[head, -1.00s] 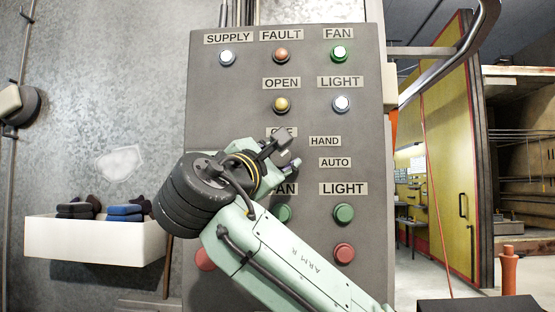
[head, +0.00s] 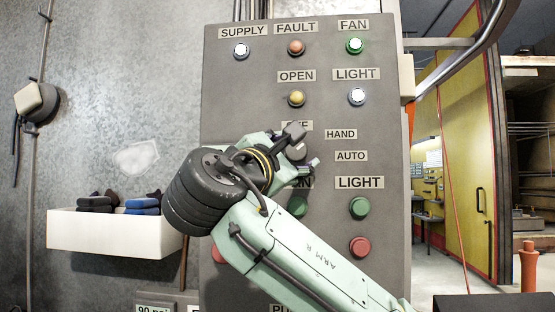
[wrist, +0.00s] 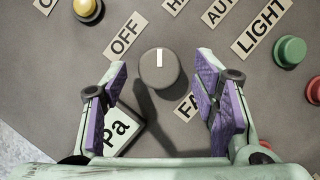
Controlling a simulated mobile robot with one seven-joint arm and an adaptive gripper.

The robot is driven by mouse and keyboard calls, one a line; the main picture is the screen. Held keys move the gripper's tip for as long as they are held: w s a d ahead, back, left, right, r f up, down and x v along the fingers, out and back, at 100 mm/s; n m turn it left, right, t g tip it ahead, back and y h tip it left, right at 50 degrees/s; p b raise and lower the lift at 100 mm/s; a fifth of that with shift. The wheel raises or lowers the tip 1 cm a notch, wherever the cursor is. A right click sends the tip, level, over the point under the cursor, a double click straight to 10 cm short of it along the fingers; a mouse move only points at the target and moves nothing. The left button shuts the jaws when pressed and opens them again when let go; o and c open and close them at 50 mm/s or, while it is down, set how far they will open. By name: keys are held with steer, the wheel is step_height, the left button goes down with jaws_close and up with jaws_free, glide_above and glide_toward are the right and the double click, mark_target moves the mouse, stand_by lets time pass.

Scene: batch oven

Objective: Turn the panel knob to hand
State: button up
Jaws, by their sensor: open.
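The panel knob (wrist: 160,72) is a round grey knob with a white mark. In the wrist view the mark points straight up, to the right of the OFF label (wrist: 124,37) and roughly toward the partly cut-off HAND label (wrist: 174,5). My gripper (wrist: 162,78) is open, with one purple-padded finger on each side of the knob in the picture and gaps on both sides. I cannot tell whether the fingertips reach the knob's depth. In the head view my gripper (head: 304,148) is in front of the panel, and its fingers partly cover the knob and OFF label.
The grey panel (head: 230,110) carries several lamps and buttons. A green button (wrist: 290,51) and a red one are near the right finger in the wrist view. The AUTO label (head: 351,156) is right of the knob. A white bin (head: 105,235) hangs at left.

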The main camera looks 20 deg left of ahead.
steer(key=v, duration=1)
steer(key=shift+s, duration=0.3)
steer(key=shift+f, duration=0.15)
